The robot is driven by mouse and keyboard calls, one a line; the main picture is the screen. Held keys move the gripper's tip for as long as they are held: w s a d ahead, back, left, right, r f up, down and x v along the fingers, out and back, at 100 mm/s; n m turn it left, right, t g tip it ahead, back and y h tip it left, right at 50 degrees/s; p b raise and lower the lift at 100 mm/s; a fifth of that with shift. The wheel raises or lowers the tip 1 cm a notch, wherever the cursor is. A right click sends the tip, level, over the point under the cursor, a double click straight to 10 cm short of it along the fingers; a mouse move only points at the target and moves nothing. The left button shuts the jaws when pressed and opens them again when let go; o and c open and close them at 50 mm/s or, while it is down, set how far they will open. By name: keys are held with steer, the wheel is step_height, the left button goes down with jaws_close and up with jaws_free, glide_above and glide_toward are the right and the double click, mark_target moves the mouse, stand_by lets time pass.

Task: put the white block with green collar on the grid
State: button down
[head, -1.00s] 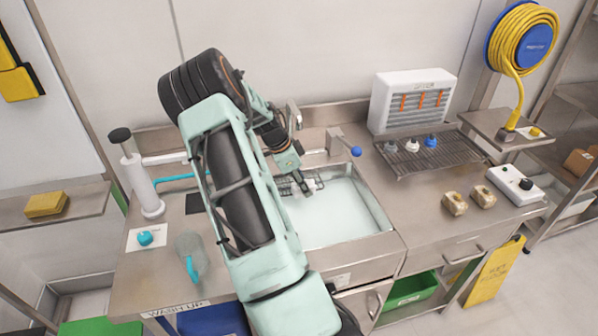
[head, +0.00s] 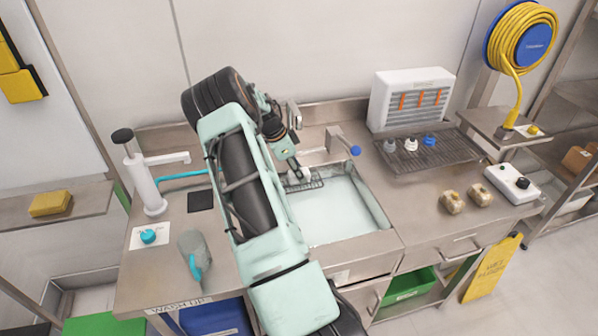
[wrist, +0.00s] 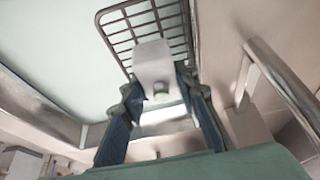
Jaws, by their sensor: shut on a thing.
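My gripper (wrist: 162,105) is shut on a white block (wrist: 152,60) in the wrist view. A small green patch shows on the block between the fingers; the rest of its collar is hidden. In the head view my gripper (head: 298,170) is over the far left part of the sink, and the block there is small and partly hidden. The dark grid (head: 455,150) lies on the counter right of the sink, well apart from my gripper. Several small pieces stand along its far left side, including a blue one (head: 430,140).
A small wire rack (wrist: 118,28) hangs in the sink (head: 335,215), just beyond the block in the wrist view. A tap with a blue end (head: 355,151) stands between sink and grid. A white louvred box (head: 410,100) stands behind the grid. Two tan lumps (head: 452,202) lie in front.

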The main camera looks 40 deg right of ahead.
steer(key=shift+f, duration=0.1)
steer(key=shift+f, duration=0.15)
steer(key=c, duration=1.5)
jaws_free()
steer(key=shift+r, duration=0.2)
steer(key=shift+r, duration=0.2)
steer(key=b+v, duration=0.1)
steer(key=v, duration=1)
steer(key=shift+a+r+b, duration=0.2)
steer(key=shift+r+b, duration=0.15)
steer(key=shift+b, duration=0.05)
